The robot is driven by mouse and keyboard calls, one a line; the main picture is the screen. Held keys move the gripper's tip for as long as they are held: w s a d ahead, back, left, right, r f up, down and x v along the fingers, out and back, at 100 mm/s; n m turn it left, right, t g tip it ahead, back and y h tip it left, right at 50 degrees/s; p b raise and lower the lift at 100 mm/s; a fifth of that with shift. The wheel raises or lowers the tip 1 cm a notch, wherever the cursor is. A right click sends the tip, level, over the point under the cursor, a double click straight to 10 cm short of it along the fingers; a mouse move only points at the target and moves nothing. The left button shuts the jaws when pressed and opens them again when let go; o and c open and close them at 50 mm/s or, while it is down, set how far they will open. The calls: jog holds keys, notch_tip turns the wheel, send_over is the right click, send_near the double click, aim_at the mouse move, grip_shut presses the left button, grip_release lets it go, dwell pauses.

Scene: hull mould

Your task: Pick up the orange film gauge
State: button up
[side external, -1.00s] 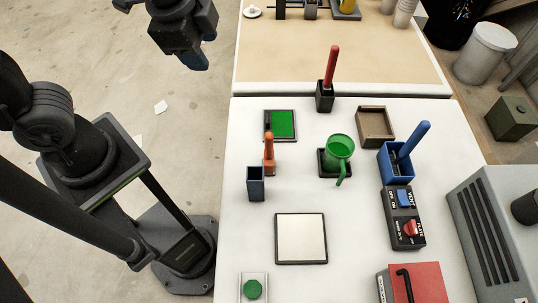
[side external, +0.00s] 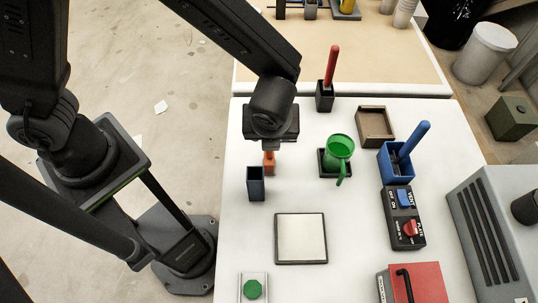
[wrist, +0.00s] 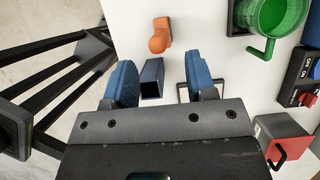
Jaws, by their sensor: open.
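The orange film gauge (side external: 269,164) stands on the white table, partly hidden by my gripper in the side view. In the wrist view the gauge (wrist: 160,38) shows whole, with a rounded upper end and a square base, beyond the fingertips. My gripper (side external: 270,146) is over the gauge's area in the side view, its fingers mostly hidden. In the wrist view my gripper (wrist: 159,75) is open, its two blue fingers wide apart with nothing held. A dark blue open-topped holder (wrist: 152,79) appears between the fingers, below the gauge in that picture.
The dark holder (side external: 256,184) stands just in front of the gauge. A green cup (side external: 340,147) on a black base is to the right. A white square plate (side external: 300,238) lies in front. A blue box (side external: 396,163) and switch box (side external: 404,218) stand farther right.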

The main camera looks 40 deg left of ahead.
jog(key=shift+x, duration=3.55)
jog(key=shift+a, duration=0.15)
jog(key=shift+c, duration=0.2)
jog(key=shift+r, duration=0.1)
grip_shut()
